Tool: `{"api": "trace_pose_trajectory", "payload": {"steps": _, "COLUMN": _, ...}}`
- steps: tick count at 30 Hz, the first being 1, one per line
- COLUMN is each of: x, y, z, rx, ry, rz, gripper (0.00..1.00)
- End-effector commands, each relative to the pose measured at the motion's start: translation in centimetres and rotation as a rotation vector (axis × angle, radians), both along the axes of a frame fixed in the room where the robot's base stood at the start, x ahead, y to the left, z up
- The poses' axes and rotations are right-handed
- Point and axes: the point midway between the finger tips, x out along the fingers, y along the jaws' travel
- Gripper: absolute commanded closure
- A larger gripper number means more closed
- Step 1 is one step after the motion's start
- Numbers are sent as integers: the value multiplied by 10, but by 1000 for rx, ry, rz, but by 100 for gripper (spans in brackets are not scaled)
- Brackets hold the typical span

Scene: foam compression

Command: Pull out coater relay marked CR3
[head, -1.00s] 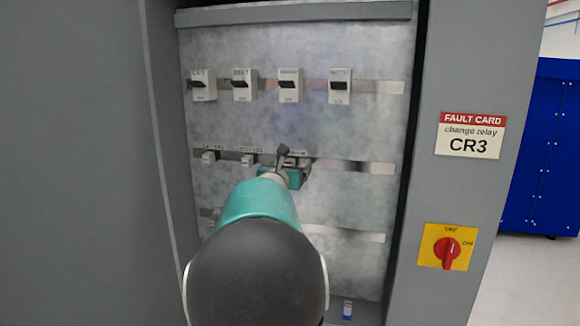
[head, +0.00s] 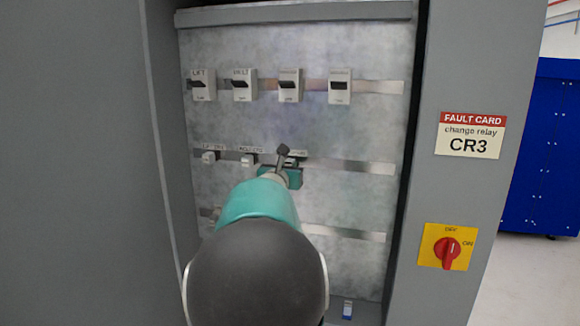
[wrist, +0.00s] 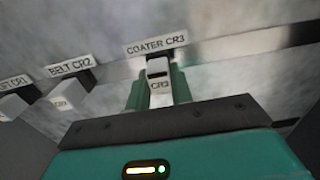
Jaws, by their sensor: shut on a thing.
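The coater relay CR3 (wrist: 158,69) is a small pale block in the wrist view, below the COATER CR3 label (wrist: 156,44). My gripper (wrist: 158,82) has its teal fingers shut on both sides of this relay. In the head view my gripper (head: 283,174) is at the middle rail, and my arm and gripper mostly hide the relay. I cannot tell how far the relay stands out from its dark socket. A fault card (head: 470,136) on the right cabinet frame reads "change relay CR3".
The BELT CR2 relay (wrist: 62,101) and another relay (wrist: 12,107) sit to the left. Several breakers line the upper rail (head: 376,87). Cabinet walls bound both sides; the middle rail's right part (head: 350,166) is bare.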

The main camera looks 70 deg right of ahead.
Motion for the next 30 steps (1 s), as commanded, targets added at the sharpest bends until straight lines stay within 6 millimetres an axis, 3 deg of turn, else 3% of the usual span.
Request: {"api": "trace_pose_trajectory", "payload": {"steps": 30, "x": -1, "y": 11, "z": 0, "rx": -1, "ry": 0, "rz": 1, "gripper": 100}}
